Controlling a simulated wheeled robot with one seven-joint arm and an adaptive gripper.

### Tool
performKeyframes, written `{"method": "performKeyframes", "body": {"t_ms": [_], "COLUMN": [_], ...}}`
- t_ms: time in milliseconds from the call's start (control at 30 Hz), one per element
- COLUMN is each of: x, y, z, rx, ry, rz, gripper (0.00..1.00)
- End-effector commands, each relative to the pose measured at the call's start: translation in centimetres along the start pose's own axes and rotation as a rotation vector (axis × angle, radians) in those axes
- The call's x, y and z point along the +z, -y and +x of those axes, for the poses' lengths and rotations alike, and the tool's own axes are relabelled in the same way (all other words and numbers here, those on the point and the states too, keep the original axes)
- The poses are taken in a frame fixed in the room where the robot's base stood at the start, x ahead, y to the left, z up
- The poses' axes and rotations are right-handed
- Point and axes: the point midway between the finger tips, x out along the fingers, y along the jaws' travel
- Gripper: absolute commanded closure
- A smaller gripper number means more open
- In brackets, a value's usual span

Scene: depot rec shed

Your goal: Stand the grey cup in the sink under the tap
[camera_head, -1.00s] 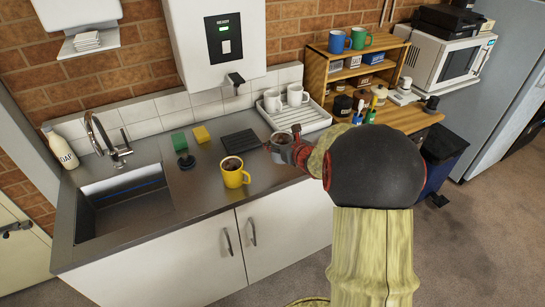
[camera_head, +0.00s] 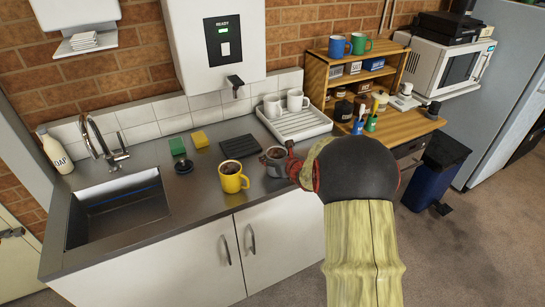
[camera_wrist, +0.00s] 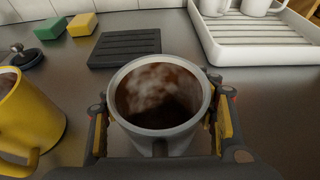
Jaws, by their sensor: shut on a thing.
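The grey cup (camera_head: 276,168) is upright at the counter, right of the yellow mug (camera_head: 231,180). It holds something dark brown with pale patches. My gripper (camera_wrist: 160,128) is shut on the cup, one finger on each side of it in the wrist view. I cannot tell whether the cup's base touches the counter. The steel sink (camera_head: 120,203) is at the left end of the counter, well apart from the cup. The curved tap (camera_head: 100,142) stands behind the sink; its basin looks empty.
The yellow mug, also in the wrist view (camera_wrist: 28,115), stands between cup and sink. Behind are a black ribbed mat (camera_head: 238,146), green sponge (camera_head: 177,146), yellow sponge (camera_head: 200,139) and black plug (camera_head: 184,166). A white drying rack (camera_head: 305,127) holds two white mugs. A dispenser (camera_head: 222,45) hangs above.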

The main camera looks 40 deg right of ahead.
Motion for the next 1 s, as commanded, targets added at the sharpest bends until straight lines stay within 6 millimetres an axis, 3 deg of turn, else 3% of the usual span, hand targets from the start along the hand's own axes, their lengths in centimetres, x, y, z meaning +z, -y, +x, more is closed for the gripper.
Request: {"method": "performKeyframes", "body": {"t_ms": [133, 167, 200, 567, 1000], "x": [-0.28, -0.34, -0.30, -0.28, 0.18], "y": [0.02, 0.00, -0.01, -0.01, 0.06], "z": [0.15, 0.12, 0.10, 0.09, -0.65], "rx": [0.000, 0.000, 0.000, 0.000, -0.001], "ry": [0.002, -0.001, -0.001, 0.000, 0.000], "rz": [-0.001, 0.000, 0.000, 0.000, 0.000], "gripper": [0.85, 0.46, 0.44, 0.24, 0.24]}}
